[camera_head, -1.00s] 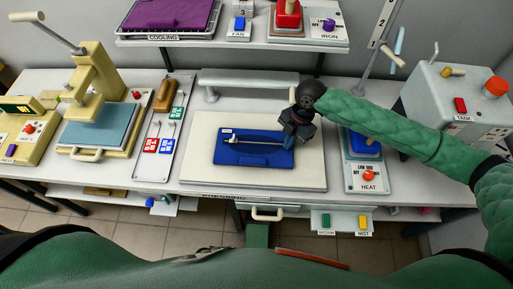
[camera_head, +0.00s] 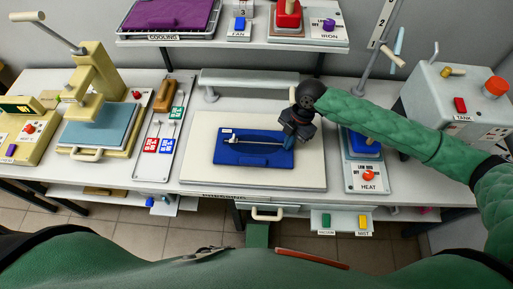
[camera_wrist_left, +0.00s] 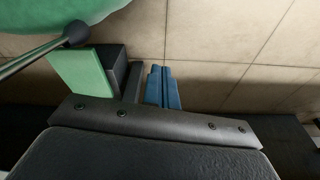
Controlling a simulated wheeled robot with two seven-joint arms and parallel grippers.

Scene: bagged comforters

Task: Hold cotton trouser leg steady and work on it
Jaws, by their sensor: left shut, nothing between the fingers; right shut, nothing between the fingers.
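The blue cotton trouser leg (camera_head: 240,155) lies flat on the pale pressing board (camera_head: 200,172). A thin pale line runs across it, with a small white piece at its left end and a small white label at its upper left corner. My right gripper (camera_head: 289,143) reaches in from the right, shut, with its tip at the trouser leg's right end. I cannot tell whether it touches the cloth. My left gripper (camera_wrist_left: 163,90) shows only in the left wrist view, shut and empty, with blue fingers above the tiled floor.
A padded sleeve arm (camera_head: 250,78) stands behind the board. The HEAT stand (camera_head: 367,172) is right of it, and a TANK unit (camera_head: 455,105) is farther right. A tool tray (camera_head: 153,172) and a beige press (camera_head: 95,125) stand left. A shelf hangs above.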

